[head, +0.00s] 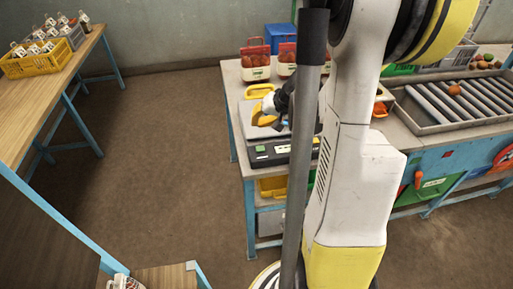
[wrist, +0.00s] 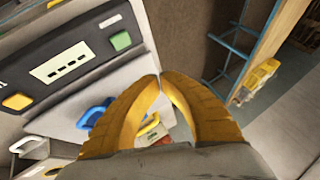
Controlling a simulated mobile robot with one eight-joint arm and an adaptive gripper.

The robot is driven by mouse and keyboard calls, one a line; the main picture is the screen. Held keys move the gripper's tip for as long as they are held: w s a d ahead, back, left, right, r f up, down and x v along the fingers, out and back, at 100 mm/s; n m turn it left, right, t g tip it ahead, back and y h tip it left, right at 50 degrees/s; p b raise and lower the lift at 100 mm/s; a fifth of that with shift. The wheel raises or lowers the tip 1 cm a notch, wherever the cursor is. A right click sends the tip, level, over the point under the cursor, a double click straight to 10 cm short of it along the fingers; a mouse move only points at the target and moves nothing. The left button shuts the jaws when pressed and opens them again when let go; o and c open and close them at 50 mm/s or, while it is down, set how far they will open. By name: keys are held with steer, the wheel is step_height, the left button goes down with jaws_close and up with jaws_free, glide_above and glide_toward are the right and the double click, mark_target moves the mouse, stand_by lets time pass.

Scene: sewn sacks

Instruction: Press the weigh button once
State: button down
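A weighing scale has a dark front panel (head: 283,152) and a grey plate (head: 249,114) behind it. In the wrist view the panel (wrist: 86,48) carries a pale display with dashes, a green button (wrist: 121,41) and a yellow-orange button (wrist: 17,101). Their labels are not readable. In the head view the green button (head: 260,149) is at the panel's left. My gripper (head: 262,116) is over the plate, behind the panel. In the wrist view its yellow fingers (wrist: 160,77) come together at the tips, apart from both buttons. No held object shows. My arm hides the panel's right side.
Red-topped packs (head: 255,62) stand behind the scale. A yellow-handled item (head: 260,91) lies near its plate. A roller tray (head: 455,103) is at the right. A wooden table (head: 50,92) with a yellow crate (head: 34,62) is at the left. Floor between is clear.

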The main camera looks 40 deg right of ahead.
steer(key=shift+f, duration=0.15)
steer(key=b, duration=0.7)
glide_toward(253, 146)
steer(key=x, duration=0.5)
steer(key=shift+w+r, duration=0.25)
steer(key=shift+w, duration=0.15)
stand_by(0.4)
steer(key=shift+f+b, duration=0.4)
steer(key=shift+b, duration=0.05)
steer(key=shift+f+b, duration=0.45)
stand_by(0.5)
steer(key=shift+r, duration=0.1)
steer(key=shift+r+p, duration=0.65)
steer(key=shift+r, duration=0.15)
